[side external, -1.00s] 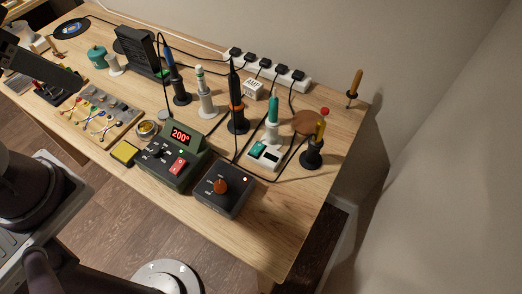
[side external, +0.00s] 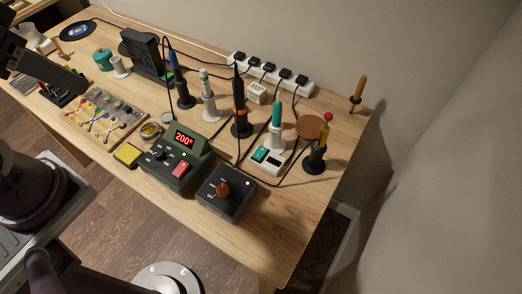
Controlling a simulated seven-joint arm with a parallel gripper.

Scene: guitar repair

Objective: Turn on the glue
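No item is legibly marked as glue. A teal-handled tool (side external: 276,113) stands upright in a white holder on a white base at the right of the desk. That base carries a teal rocker switch (side external: 260,154) and a small dark window; I cannot tell its on or off position. A green station (side external: 203,146) with a red "200°" display and a red rocker switch (side external: 180,169) stands left of it. My gripper's fingertips do not show; only dark links of mine appear at the left, far from the teal switch.
A dark box with an orange knob (side external: 223,190) and a small light stands at the front. Upright tools in holders (side external: 241,128) and black cables crowd the area before the power strip (side external: 290,77). A yellow sponge (side external: 127,154) lies left. The desk's front right corner (side external: 275,240) is bare.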

